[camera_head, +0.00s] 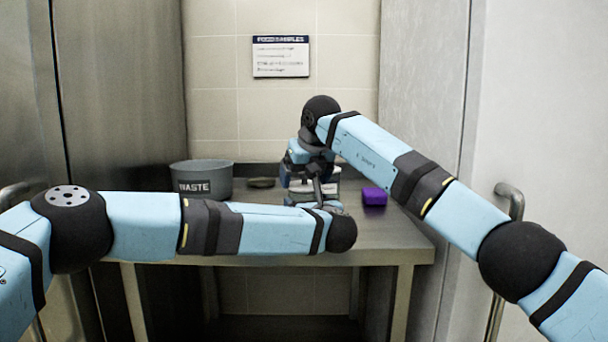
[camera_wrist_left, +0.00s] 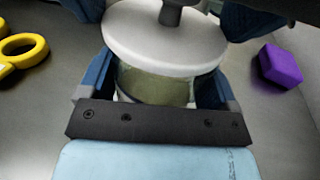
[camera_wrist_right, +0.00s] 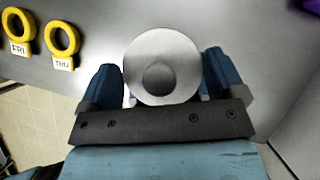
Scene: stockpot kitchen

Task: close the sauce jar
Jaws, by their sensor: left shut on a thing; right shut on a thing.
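The sauce jar has a greenish body (camera_wrist_left: 155,86), which stands between the fingers of my left gripper (camera_wrist_left: 160,66) in the left wrist view; that gripper is shut on it. A pale round lid (camera_wrist_left: 135,45) with a grey knob lies directly over the jar mouth. It also shows from above in the right wrist view (camera_wrist_right: 140,65), between the fingers of my right gripper (camera_wrist_right: 160,70), which is shut on it. I cannot tell whether the lid touches the rim or sits fully down. In the head view my arms largely hide the jar, and a pale part shows between the grippers.
A grey pot marked WASTE (camera_head: 190,178) stands at the left of the steel table (camera_head: 385,235). A small dark round thing (camera_head: 262,183) lies beside it. A purple block (camera_head: 374,196) lies right of the grippers. Yellow rings marked FRI (camera_wrist_right: 15,28) and THU (camera_wrist_right: 60,40) lie nearby.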

